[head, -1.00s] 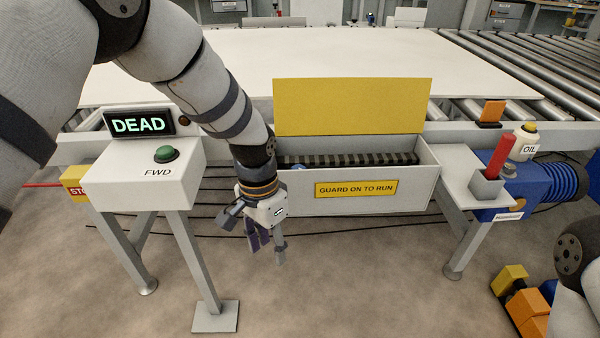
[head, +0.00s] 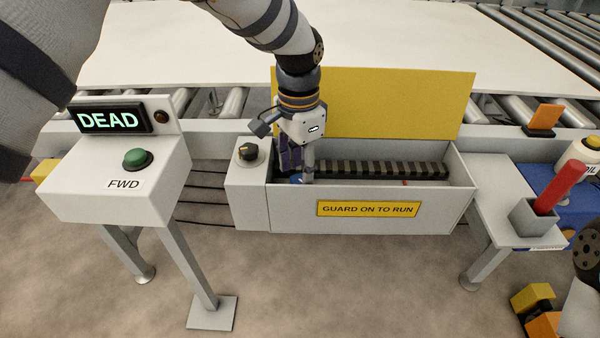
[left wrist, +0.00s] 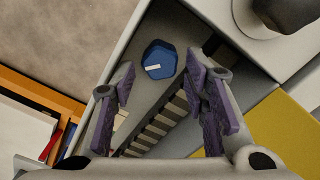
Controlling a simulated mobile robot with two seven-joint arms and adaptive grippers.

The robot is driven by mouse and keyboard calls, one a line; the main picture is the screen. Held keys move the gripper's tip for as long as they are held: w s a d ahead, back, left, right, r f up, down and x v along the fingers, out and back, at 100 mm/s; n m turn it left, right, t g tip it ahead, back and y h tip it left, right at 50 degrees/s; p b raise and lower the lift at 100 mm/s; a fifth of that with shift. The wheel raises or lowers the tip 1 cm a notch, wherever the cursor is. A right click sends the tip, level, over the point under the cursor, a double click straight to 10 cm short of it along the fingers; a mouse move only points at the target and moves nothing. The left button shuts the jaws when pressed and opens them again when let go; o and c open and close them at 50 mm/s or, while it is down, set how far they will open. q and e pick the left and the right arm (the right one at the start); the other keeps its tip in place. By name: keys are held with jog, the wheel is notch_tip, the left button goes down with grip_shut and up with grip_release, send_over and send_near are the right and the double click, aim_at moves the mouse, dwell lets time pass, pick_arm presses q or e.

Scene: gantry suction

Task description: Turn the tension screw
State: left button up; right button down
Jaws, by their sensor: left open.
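A blue faceted knob with a white mark, which looks like the tension screw (left wrist: 160,60), sits at the left end inside the open guard box (head: 455,205). In the head view only a sliver of its blue shows, mostly hidden by my gripper. My left gripper (head: 298,172) reaches down into that end of the box. In the left wrist view its open, empty fingers (left wrist: 161,80) stand apart, with the blue knob just beyond and between their tips. Contact is not visible. A dark ribbed belt (head: 390,168) runs along the box. My right gripper is out of view.
The yellow guard panel (head: 400,105) stands upright behind the box. A black knob (head: 247,152) is on a grey housing at its left. The control box (head: 100,190) has a green button and a display reading DEAD. A red-handled thing (head: 560,187) stands in a holder at right.

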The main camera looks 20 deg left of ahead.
pick_arm(q)
jog(key=shift+f, duration=1.25)
jog(key=c, duration=0.9)
jog(key=shift+r+n, duration=0.1)
jog(key=shift+n, duration=0.2)
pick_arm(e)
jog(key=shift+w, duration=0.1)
pick_arm(q)
jog(key=n+p, duration=0.1)
jog(key=n, duration=0.1)
jog(key=shift+n, duration=0.4)
jog(key=n, duration=0.4)
jog(key=shift+n, duration=0.3)
jog(key=n, duration=0.5)
jog(key=shift+p, duration=0.35)
jog(key=shift+n, duration=2.5)
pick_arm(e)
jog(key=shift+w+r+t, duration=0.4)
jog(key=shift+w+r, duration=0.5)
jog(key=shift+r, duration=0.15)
